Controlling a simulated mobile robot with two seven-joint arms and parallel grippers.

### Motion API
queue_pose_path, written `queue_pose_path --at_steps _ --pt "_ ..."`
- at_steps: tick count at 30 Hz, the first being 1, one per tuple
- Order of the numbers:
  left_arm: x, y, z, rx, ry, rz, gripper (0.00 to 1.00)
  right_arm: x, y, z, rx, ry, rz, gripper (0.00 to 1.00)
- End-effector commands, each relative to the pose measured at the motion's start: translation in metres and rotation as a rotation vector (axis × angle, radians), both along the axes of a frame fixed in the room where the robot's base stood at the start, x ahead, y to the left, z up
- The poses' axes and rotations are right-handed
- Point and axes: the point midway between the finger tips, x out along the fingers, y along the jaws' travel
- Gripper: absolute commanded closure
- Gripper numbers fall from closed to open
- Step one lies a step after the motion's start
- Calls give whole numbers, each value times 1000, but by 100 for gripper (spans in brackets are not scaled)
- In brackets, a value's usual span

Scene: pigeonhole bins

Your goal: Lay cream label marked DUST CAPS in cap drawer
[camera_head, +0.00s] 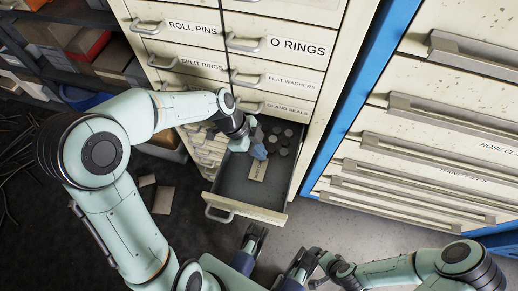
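The cap drawer (233,213) is pulled out at the foot of the cream cabinet, with its grey floor visible. Several dark round caps lie at its back right. The cream label (257,172) is in the drawer, left of the caps. Its lettering is too small to read. My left gripper (259,153) reaches into the drawer, with its fingertips at the label's far end. I cannot tell whether the fingers grip the label or whether it rests on the floor. My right gripper (275,252) is low in the view, its fingers apart and empty, in front of the drawer.
Shut drawers marked ROLL PINS, O RINGS (297,46) and others stand above the open drawer. A second cabinet (430,130) with blue edges stands on the right. Shelves with boxes (85,45) are at upper left. Brown scraps (163,200) lie on the dark floor.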

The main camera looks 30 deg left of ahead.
Motion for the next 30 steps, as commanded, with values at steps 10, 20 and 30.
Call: queue_pose_path --at_steps 10,20,30 --pt "0 0 -1 0 0 0 100 0 0 -1 0 1 0 3" --pt "0 0 -6 0 0 0 100 -1 0 -6 0 3 1 3" --pt "0 0 -8 0 0 0 66 -1 0 -8 1 4 1 3"
